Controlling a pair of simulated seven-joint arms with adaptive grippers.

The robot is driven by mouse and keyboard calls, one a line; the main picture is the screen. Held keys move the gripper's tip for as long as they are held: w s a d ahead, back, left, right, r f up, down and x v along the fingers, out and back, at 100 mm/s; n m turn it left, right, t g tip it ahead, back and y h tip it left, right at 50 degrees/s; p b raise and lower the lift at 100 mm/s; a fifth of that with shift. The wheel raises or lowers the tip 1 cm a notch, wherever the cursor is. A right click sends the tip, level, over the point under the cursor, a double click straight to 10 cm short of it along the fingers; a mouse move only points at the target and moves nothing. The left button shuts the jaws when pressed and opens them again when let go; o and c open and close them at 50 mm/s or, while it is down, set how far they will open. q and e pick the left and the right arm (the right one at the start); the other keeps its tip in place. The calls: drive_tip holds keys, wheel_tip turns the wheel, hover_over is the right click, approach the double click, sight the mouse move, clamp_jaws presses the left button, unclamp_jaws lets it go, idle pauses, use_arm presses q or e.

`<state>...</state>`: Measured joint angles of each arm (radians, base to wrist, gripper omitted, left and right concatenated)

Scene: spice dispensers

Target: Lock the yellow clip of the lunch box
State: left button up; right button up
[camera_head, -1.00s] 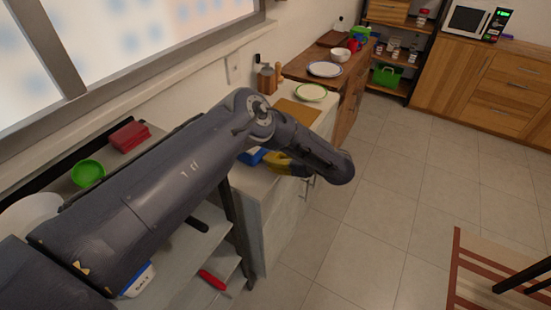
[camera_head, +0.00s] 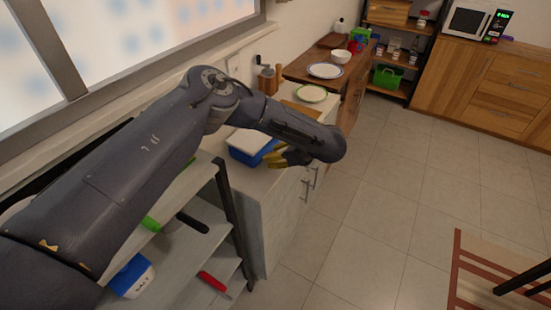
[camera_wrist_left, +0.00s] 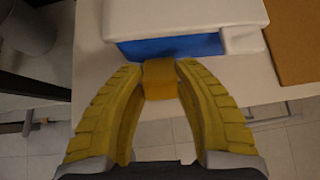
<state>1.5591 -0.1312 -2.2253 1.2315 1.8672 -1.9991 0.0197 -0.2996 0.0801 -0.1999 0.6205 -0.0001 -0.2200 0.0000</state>
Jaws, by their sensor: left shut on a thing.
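The lunch box (camera_head: 247,156) has a blue body and a white lid (camera_wrist_left: 185,18), and it sits on the light counter beyond the shelf. The lid lies on top of the body. In the wrist view the yellow clip (camera_wrist_left: 159,80) is at the front side of the box, between my yellow fingertips. My left gripper (camera_wrist_left: 160,72) is shut on the clip; in the head view it (camera_head: 274,157) is at the right side of the box. Whether the clip is latched cannot be told. My right gripper is not in view.
A brown cutting board (camera_wrist_left: 291,35) lies right beside the box in the wrist view. A green-rimmed plate (camera_head: 311,93) is farther along the counter. Cabinet handles (camera_head: 306,187) stick out below the counter edge.

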use_arm(q)
drive_tip(key=shift+w+a+r+g+h, duration=0.1)
drive_tip(key=shift+a+r+g+h, duration=0.1)
drive_tip(key=shift+g+h, duration=0.4)
drive_tip(key=shift+w+a+r+g+h, duration=0.1)
drive_tip(key=shift+a+r+g+h, duration=0.15)
drive_tip(key=shift+h, duration=0.65)
drive_tip(key=shift+d, duration=0.1)
drive_tip(key=o, duration=1.2)
drive_tip(key=shift+r, duration=0.1)
drive_tip(key=v, duration=1.2)
drive_tip(key=shift+w, duration=0.1)
